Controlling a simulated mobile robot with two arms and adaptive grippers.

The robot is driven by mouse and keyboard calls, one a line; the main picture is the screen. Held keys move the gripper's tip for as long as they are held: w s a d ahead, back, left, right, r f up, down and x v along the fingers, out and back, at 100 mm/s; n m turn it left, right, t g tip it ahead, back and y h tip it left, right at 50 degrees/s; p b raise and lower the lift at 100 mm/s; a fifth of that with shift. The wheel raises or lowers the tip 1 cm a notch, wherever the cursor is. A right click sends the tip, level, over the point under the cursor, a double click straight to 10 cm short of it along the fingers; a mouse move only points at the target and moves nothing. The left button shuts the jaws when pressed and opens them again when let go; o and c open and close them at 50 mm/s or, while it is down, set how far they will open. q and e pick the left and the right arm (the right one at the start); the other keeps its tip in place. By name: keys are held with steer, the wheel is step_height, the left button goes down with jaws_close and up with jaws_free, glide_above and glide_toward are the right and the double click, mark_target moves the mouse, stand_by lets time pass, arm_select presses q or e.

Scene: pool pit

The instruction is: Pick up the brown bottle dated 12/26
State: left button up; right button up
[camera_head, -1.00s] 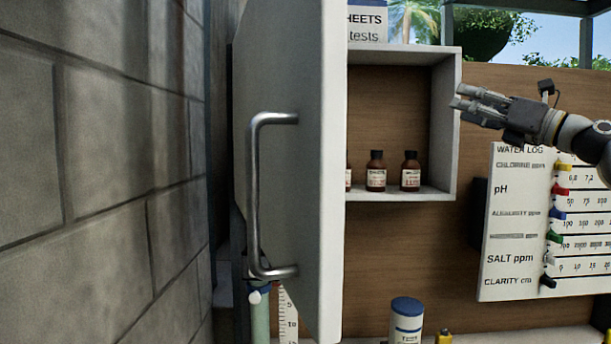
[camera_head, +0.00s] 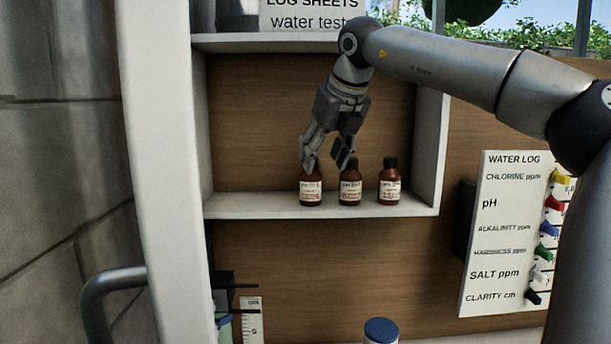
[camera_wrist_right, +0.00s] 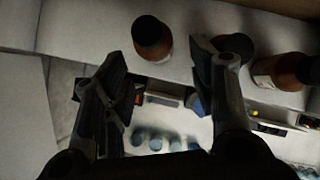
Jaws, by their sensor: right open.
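Three brown bottles with dark caps and pale labels stand upright on the cabinet shelf: a left one (camera_head: 311,196), a middle one (camera_head: 350,195) and a right one (camera_head: 389,188). The dates on their labels are too small to read. My right gripper (camera_head: 327,163) points down, open and empty, in front of the left and middle bottles, its fingers overlapping their tops. In the right wrist view, one bottle (camera_wrist_right: 152,38) shows beyond the gap between the open fingers (camera_wrist_right: 160,65). Another is partly hidden behind the right finger, and a third (camera_wrist_right: 282,71) lies farther right. My left gripper is out of view.
The cabinet's right wall (camera_head: 430,145) bounds the shelf (camera_head: 250,207). A water log board (camera_head: 500,235) hangs at the right. A blue-capped container (camera_head: 381,330) stands below.

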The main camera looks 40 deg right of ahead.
mark_target(316, 174)
steer(key=x, duration=0.3)
steer(key=shift+w+a+f+p, duration=0.15)
steer(key=shift+a+p, duration=0.1)
steer(key=shift+p, duration=0.1)
steer(key=shift+w+d+f, duration=0.15)
steer(key=shift+w+f, duration=0.05)
steer(key=shift+f, duration=0.05)
steer(key=shift+w+d+f+p, duration=0.2)
steer(key=shift+f+p, duration=0.1)
steer(key=shift+p, duration=0.1)
steer(key=x, duration=0.1)
steer(key=p+x, duration=0.2)
steer(key=shift+w+a+f, duration=0.15)
steer(key=shift+a, duration=0.05)
steer(key=shift+w+d+f, duration=0.15)
steer(key=shift+w+f, duration=0.15)
steer(key=shift+f, duration=0.15)
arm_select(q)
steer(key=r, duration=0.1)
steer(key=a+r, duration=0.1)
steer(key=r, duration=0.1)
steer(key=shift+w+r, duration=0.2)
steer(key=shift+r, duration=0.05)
arm_select(e)
steer(key=shift+c, duration=0.2)
